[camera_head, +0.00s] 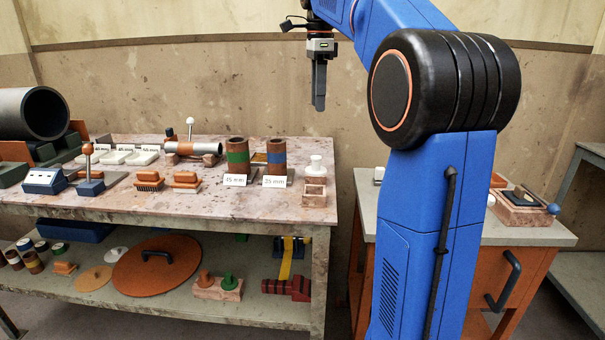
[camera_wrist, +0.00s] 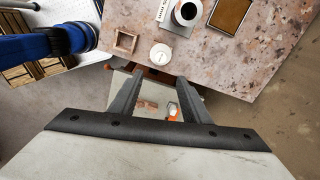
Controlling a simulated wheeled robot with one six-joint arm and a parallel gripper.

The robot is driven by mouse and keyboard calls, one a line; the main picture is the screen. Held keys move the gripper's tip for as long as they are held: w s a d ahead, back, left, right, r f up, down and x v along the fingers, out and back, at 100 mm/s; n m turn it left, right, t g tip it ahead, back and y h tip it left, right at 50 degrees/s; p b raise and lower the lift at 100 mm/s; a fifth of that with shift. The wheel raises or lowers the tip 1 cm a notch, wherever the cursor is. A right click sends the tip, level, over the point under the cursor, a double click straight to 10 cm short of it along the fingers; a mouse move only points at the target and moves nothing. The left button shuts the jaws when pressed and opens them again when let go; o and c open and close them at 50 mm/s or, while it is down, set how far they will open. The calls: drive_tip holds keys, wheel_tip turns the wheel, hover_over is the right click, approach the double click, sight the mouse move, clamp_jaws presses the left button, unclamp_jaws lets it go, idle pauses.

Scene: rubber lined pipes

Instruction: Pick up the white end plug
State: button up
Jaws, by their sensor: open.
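The white end plug (camera_head: 316,166), a small white piece with a narrower top, stands near the right end of the bench top, behind a small square box. In the wrist view it is a round white disc (camera_wrist: 160,55) seen from above, just beyond the fingertips and beside the square box (camera_wrist: 125,41). My gripper (camera_head: 319,104) points down, well above the bench and roughly over the plug. Its two fingers are apart in the wrist view (camera_wrist: 158,82), with nothing between them.
Two brown pipe pieces, with a green band (camera_head: 238,156) and a blue band (camera_head: 276,157), stand left of the plug with label cards. The bench top (camera_head: 265,206) ends just right of the plug. A lower shelf (camera_head: 215,308) holds an orange disc (camera_head: 156,265) and blocks.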

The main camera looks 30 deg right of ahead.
hover_over(317, 157)
wheel_tip(317, 157, down, 11)
drive_tip(key=shift+s+a+f, duration=0.1)
drive_tip(key=shift+a+f, duration=0.05)
drive_tip(key=shift+f, duration=3)
drive_tip(key=shift+c, duration=0.3)
clamp_jaws()
